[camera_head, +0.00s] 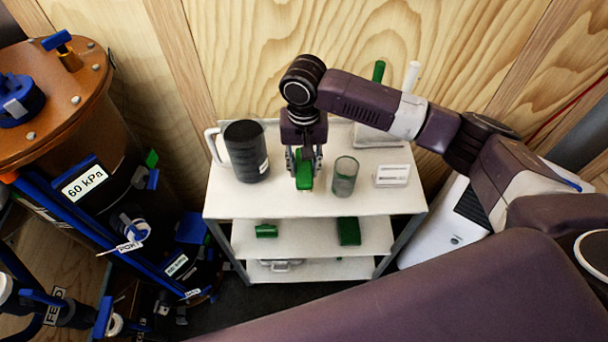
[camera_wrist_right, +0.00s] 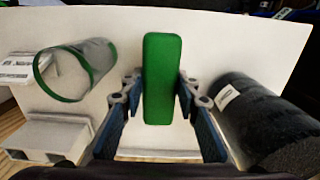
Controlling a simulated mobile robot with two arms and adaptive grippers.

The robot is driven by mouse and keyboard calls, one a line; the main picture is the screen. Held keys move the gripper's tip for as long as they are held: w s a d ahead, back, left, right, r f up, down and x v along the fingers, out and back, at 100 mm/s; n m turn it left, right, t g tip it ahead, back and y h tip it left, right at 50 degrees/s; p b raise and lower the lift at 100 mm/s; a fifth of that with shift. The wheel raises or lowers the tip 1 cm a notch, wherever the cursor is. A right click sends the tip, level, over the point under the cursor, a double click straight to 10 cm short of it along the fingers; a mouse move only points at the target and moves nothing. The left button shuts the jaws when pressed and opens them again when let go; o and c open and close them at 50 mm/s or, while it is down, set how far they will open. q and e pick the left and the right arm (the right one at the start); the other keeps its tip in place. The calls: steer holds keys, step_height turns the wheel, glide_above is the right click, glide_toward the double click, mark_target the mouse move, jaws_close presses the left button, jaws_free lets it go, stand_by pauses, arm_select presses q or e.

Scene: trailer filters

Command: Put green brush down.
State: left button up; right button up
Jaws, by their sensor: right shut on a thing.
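The green brush (camera_head: 305,172) is between the fingers of my right gripper (camera_head: 304,160), over the white top shelf of the cart. In the right wrist view the green brush (camera_wrist_right: 163,80) stands out between the two blue-padded fingers of the gripper (camera_wrist_right: 160,100), which is shut on it. Whether the brush touches the shelf cannot be told. My left gripper does not show in either view.
On the cart top (camera_head: 260,205), a black-wrapped pitcher (camera_head: 246,152) stands left of the gripper and a green-rimmed mesh cylinder (camera_head: 345,178) stands close on the right. A white labelled box (camera_head: 392,175) lies further right. Green items lie on the shelf below.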

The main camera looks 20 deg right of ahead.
mark_target(304, 166)
steer(key=shift+f, duration=2.2)
steer(key=o, duration=1.2)
steer(key=shift+f, duration=0.1)
step_height(304, 166, up, 12)
steer(key=shift+r+b, duration=0.15)
steer(key=shift+b, duration=0.35)
